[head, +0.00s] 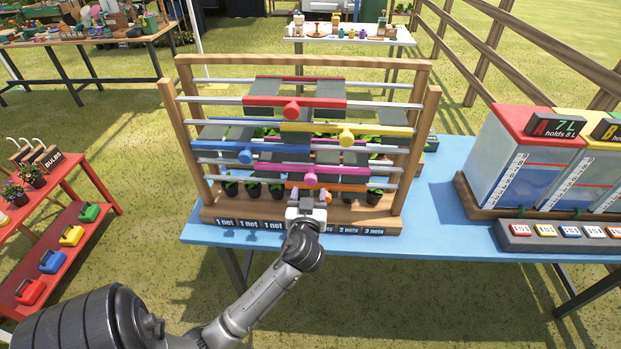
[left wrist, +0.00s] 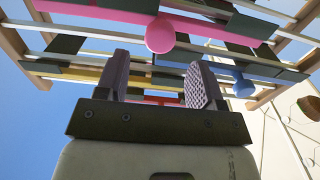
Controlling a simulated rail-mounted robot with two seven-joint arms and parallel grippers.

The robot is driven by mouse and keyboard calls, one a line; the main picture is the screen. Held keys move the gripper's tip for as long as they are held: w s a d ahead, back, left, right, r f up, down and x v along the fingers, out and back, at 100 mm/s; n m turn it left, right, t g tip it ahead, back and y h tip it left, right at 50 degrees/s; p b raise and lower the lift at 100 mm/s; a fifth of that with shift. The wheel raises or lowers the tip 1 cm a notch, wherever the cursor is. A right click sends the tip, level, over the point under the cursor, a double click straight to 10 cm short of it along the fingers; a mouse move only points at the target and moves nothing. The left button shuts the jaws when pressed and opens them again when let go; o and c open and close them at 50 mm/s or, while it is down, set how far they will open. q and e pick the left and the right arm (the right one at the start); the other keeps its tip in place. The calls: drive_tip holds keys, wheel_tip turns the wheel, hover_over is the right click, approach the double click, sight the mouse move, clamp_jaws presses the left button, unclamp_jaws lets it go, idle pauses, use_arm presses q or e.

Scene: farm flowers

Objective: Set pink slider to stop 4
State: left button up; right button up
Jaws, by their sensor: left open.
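The pink slider (head: 280,170) is a bar with a round pink knob (head: 311,179) on a rail in the lower part of a wooden frame (head: 305,62). It also shows in the left wrist view (left wrist: 100,13), its knob (left wrist: 160,36) just beyond the fingertips, apart from them. My left gripper (head: 307,196) is just below and in front of the pink knob. Its jaws (left wrist: 160,78) are open and empty in the left wrist view. My right gripper is out of view.
Red (head: 320,103), yellow (head: 370,130) and blue (head: 215,146) sliders sit on rails above, an orange one (head: 345,187) below. Potted plants (head: 253,189) stand behind the rails. Tanks (head: 515,165) and a button panel (head: 540,233) are at right on the blue table (head: 445,220).

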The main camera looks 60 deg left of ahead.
sight(310, 182)
use_arm(q)
drive_tip(key=shift+x, duration=3.15)
drive_tip(key=shift+c, duration=0.2)
clamp_jaws()
